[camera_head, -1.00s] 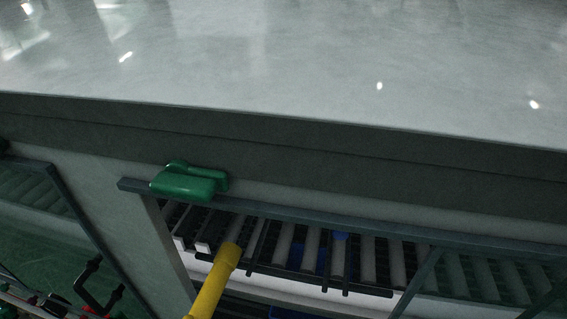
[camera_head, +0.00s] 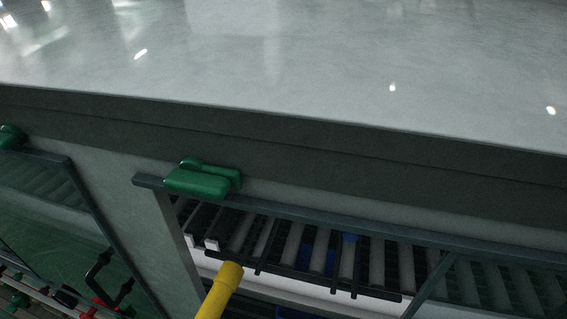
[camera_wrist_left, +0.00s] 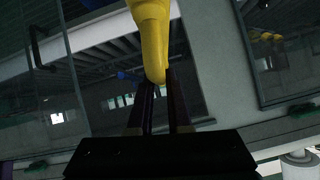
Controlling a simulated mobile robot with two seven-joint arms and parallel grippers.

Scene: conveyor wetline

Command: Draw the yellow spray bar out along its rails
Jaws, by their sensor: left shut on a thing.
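The yellow spray bar (camera_head: 218,292) shows at the bottom of the head view. Its rounded far end stands in front of the opening, below the dark slatted rollers, and the bar runs down out of the picture. In the left wrist view the yellow bar (camera_wrist_left: 152,35) comes in from the top and ends between the fingers. My left gripper (camera_wrist_left: 160,88) is shut on it. The head view does not show this gripper. The rails of the bar cannot be made out. My right gripper is in neither view.
A grey housing with a wide pale top (camera_head: 300,60) fills the upper head view. A green latch (camera_head: 200,180) sits above the opening. Rollers (camera_head: 290,245) lie inside. A framed glass panel (camera_head: 45,215) with a black handle (camera_head: 100,278) stands at the left.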

